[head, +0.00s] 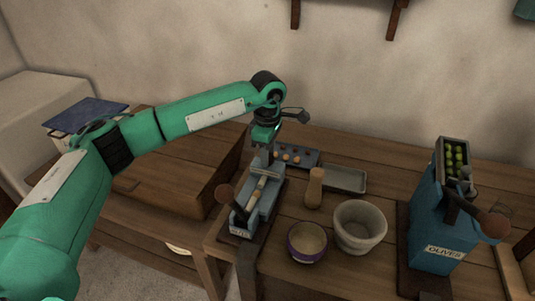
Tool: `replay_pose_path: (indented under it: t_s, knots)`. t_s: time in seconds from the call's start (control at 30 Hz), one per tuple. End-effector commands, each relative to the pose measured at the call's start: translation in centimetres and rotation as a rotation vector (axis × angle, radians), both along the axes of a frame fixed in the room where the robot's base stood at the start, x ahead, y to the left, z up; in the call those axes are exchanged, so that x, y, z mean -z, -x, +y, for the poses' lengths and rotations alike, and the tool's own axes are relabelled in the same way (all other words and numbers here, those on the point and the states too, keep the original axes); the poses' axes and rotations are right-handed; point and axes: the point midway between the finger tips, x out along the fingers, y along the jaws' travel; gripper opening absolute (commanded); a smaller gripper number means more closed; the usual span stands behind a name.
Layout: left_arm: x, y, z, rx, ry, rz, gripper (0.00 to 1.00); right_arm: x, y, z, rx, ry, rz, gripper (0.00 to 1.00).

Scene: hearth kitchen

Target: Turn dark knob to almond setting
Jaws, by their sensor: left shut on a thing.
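My left gripper (265,146) points down at the back end of a small blue-grey press (256,205), whose front label is too small to read surely. It is shut on a small part there, which I take to be the dark knob; my fingers hide it. The knob's pointer and the almond mark cannot be made out. A lever with a brown ball (225,192) sticks out at the press's left. My right gripper is not in view.
Behind the press lies a dark tray (309,156) with small orange-brown pieces, beside a grey metal tray (344,180). A wooden pestle (315,188), a stone mortar (360,228) and a purple-rimmed bowl (307,242) stand to the right. A taller blue press (432,230) holds green olives.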

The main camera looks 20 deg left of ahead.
Motion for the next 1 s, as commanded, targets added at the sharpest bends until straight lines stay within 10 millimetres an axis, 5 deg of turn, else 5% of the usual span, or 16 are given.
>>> replay_pose_path:
  t_s: [0.3,0.33,0.43,0.77,1.0]
  knots:
    - [-0.1,0.0,0.0,0.003,0.001,-0.002,0.11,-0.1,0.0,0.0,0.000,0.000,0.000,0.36]
    - [-0.1,0.0,0.0,0.003,0.001,-0.002,0.36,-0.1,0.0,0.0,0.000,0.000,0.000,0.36]
    - [-0.1,0.0,0.0,0.003,0.000,-0.002,0.56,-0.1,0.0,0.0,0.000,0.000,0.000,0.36]
    - [-0.3,0.0,0.0,0.002,0.000,-0.001,0.56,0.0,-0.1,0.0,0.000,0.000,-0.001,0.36]
    - [-3.8,-0.1,0.0,0.003,0.000,-0.005,0.56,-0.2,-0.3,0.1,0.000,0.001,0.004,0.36]
